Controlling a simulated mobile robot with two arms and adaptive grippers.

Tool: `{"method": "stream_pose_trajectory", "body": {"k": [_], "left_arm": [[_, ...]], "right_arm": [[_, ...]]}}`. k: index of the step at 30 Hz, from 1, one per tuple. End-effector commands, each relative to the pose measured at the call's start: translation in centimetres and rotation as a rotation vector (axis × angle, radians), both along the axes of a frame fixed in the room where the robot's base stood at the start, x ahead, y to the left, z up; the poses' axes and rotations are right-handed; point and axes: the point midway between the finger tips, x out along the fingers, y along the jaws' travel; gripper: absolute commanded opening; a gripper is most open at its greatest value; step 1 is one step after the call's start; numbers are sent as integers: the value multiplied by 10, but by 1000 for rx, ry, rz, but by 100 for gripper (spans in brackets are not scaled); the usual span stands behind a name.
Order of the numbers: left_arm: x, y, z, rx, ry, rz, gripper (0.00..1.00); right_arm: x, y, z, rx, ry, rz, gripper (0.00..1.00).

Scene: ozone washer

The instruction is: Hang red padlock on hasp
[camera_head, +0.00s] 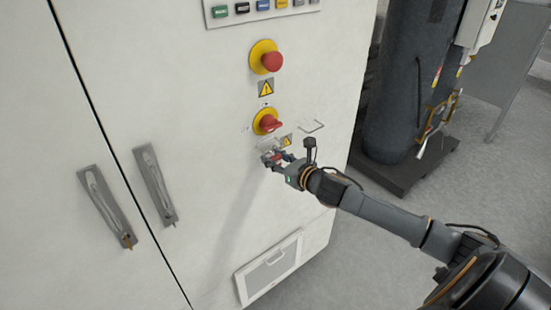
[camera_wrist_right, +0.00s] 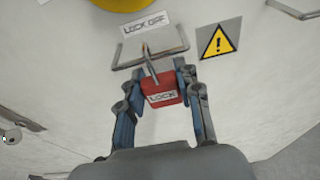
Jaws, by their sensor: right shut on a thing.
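The red padlock (camera_wrist_right: 163,92) with a "LOCK" label is between the fingers of my right gripper (camera_wrist_right: 160,95), which is shut on it. It also shows small in the head view (camera_head: 274,158). Its metal shackle (camera_wrist_right: 149,60) points up and overlaps the wire hasp (camera_wrist_right: 150,48) below the "LOCK OFF" label (camera_wrist_right: 146,23). I cannot tell whether the shackle is through the hasp or only in front of it. In the head view my right gripper (camera_head: 277,159) is at the cabinet front, just below the red rotary switch (camera_head: 268,123). My left gripper is not in view.
Two door handles (camera_head: 107,205) (camera_head: 156,185) are at left. A dark cylinder (camera_head: 400,90) stands at right. The floor (camera_head: 350,250) is clear.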

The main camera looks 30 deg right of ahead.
Motion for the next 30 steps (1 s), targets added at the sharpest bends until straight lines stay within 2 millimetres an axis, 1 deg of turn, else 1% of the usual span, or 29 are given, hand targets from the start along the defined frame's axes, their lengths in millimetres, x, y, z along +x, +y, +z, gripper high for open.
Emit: {"method": "stream_pose_trajectory", "body": {"k": [5, 6, 8, 9, 10, 18, 22, 26, 30], "left_arm": [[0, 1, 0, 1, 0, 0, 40], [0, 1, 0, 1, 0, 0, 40], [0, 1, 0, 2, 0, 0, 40], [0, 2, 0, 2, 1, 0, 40], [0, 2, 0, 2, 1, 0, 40], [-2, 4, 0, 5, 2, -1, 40], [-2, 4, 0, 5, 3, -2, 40], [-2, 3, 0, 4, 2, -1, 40], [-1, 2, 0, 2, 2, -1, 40]], "right_arm": [[0, 0, 1, -1, -1, 0, 1], [0, 0, 1, -1, -1, 0, 36], [0, 0, 1, -1, -1, 0, 48], [0, 0, 1, -1, -1, 0, 56], [0, 0, 1, -1, -1, 0, 61], [0, 0, 0, 0, 0, 0, 61], [-4, 0, 1, -1, 1, 0, 61], [-18, -2, 2, -2, 3, 1, 61], [-39, -3, 6, -1, 4, 1, 61]]}}
